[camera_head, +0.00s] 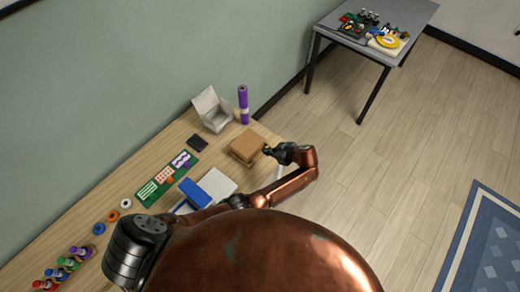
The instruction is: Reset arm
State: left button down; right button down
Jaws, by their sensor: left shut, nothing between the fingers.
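My left arm, copper and black, comes in from the left, partly hidden behind my large rounded copper body. Its left gripper (268,151), small and dark, is at the right edge of the wooden table (228,142), just right of a brown box (246,147). The gripper is shut with nothing visible in it. I cannot tell whether it touches the box. My right gripper is not in view.
An open white box (212,109) and a purple cylinder (243,104) stand at the back. A green board (167,178), a blue item (195,193) and several coloured bottles (69,262) lie leftward. A grey table (412,14) stands farther off; floor (400,160) is clear.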

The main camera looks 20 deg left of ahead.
pick_arm(q)
jog(key=shift+s+d+r+b, duration=0.65)
jog(key=shift+s+d, duration=0.45)
jog(key=shift+d, duration=2.1)
jog(key=s+a+f+m+g+h+b, duration=0.1)
jog(key=s+a+f+m+h, duration=0.15)
jog(key=s+f, duration=0.65)
jog(key=s+a+f+m+g+h+b, duration=0.1)
jog(key=s+a+f+m+h+b, duration=0.15)
jog(key=f, duration=1.15)
jog(key=s+a+f+m+h+b, duration=0.1)
jog(key=s+a+f+m, duration=0.15)
jog(key=s+f, duration=0.65)
jog(key=s+a+f+m+h+b, duration=0.1)
jog(key=s+a+f, duration=0.3)
jog(key=s, duration=0.7)
jog(key=s+a+f+m, duration=0.4)
jog(key=s+a+f, duration=0.1)
jog(key=s+f, duration=0.4)
jog(key=s+a+f+m+h+b, duration=0.1)
jog(key=s+a+f, duration=0.4)
jog(key=s, duration=0.9)
notch_tip(320, 180, down, 2)
jog(key=shift+f+m+h+b, duration=0.2)
jog(key=shift+m+h+b, duration=0.1)
jog(key=shift+m, duration=0.55)
jog(key=shift+a, duration=0.1)
